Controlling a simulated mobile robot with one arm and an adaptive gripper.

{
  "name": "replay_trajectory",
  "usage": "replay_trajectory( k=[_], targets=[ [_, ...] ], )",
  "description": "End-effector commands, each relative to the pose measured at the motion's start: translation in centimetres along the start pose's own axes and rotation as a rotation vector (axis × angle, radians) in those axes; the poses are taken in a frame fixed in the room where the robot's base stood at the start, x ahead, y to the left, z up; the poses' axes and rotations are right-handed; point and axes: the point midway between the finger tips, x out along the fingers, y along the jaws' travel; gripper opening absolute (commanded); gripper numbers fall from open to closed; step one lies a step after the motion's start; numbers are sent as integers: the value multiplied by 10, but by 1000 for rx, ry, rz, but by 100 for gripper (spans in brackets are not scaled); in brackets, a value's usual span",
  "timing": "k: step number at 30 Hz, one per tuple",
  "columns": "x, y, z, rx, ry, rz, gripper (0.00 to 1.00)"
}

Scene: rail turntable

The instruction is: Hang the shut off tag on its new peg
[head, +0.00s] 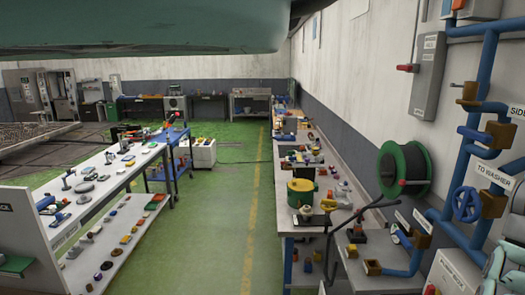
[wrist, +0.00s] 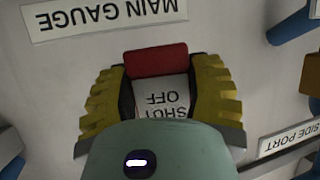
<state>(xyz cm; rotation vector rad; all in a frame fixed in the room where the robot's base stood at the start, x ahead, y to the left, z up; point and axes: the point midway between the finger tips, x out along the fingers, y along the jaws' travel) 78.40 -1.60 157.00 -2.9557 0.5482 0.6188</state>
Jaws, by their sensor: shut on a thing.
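In the wrist view the shut off tag (wrist: 162,97) is a pale plate with "SHUT OFF" reading upside down. It sits between the yellow fingers of my gripper (wrist: 160,92), which is shut on it. A red block (wrist: 155,60) lies at the tag's far edge; I cannot tell whether it is part of the tag. The lower part of the tag is hidden by the grey-green gripper body. I cannot make out a bare peg in the wrist view. I cannot pick out the tag or the gripper fingers in the head view.
A "MAIN GAUGE" label (wrist: 104,17) and a "SIDE PORT" label (wrist: 290,137) are on the pale surface around my gripper. In the head view, blue pipes (head: 463,150), a hose reel (head: 404,169) and a cluttered bench (head: 288,217) line the right wall. The green floor (head: 218,215) is open.

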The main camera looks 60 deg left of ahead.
Motion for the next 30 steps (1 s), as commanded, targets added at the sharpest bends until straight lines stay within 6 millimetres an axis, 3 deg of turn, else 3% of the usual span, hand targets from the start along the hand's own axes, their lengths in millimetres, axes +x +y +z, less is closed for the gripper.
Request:
replay_trajectory(
  k=[11, 12, 20, 30],
  targets=[
    [0, 0, 0, 0, 1, 0, 30],
    [0, 0, 0, 0, 1, 0, 61],
    [0, 0, 0, 0, 0, 0, 87],
    [-2, 0, 0, 0, 1, -1, 89]
  ],
)
